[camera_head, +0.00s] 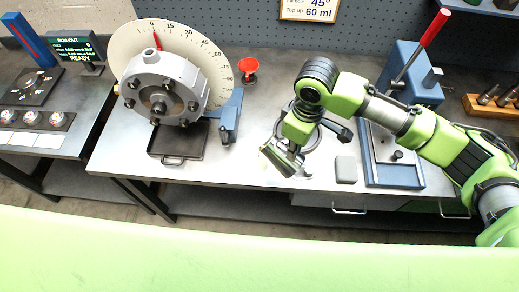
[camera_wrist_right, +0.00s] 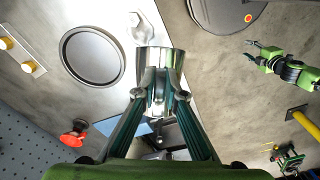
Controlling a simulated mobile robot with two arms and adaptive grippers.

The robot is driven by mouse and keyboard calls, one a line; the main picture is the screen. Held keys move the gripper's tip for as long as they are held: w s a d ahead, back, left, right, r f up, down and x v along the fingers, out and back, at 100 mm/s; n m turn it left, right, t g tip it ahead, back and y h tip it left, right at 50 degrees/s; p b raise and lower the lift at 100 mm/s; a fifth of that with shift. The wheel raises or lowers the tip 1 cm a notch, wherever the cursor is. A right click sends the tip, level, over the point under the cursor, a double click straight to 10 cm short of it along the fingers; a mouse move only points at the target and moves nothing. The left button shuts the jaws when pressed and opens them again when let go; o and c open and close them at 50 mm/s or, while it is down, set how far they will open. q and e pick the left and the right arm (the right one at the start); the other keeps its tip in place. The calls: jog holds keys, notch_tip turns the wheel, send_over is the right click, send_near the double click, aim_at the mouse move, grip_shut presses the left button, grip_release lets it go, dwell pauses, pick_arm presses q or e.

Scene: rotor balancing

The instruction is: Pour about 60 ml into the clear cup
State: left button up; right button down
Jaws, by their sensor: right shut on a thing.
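My right gripper (camera_head: 287,150) is shut on a shiny silvery cup (camera_head: 279,161), held tilted above the front part of the bench. In the right wrist view, its fingers (camera_wrist_right: 158,90) close around the same cup (camera_wrist_right: 161,62). I cannot make out what is inside it. I cannot pick out a clear cup with certainty; a pale object (camera_wrist_right: 143,27) beyond the held cup is too indistinct to name. In the right wrist view, an arm that appears to be my left one ends in an open, empty gripper (camera_wrist_right: 252,52) over the floor.
A rotor (camera_head: 160,90) with an angle dial stands left, above a dark tray (camera_head: 177,155). A round dish (camera_wrist_right: 91,54) and a grey block (camera_head: 346,169) are near my gripper. A blue lever press (camera_head: 395,175) stands right.

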pick_arm(q)
jog(key=shift+r, duration=0.1)
pick_arm(e)
jog(key=shift+s+d+r, duration=0.1)
pick_arm(q)
jog(key=shift+w+a, duration=0.25)
pick_arm(e)
jog(key=shift+r, duration=0.1)
dwell(0.4)
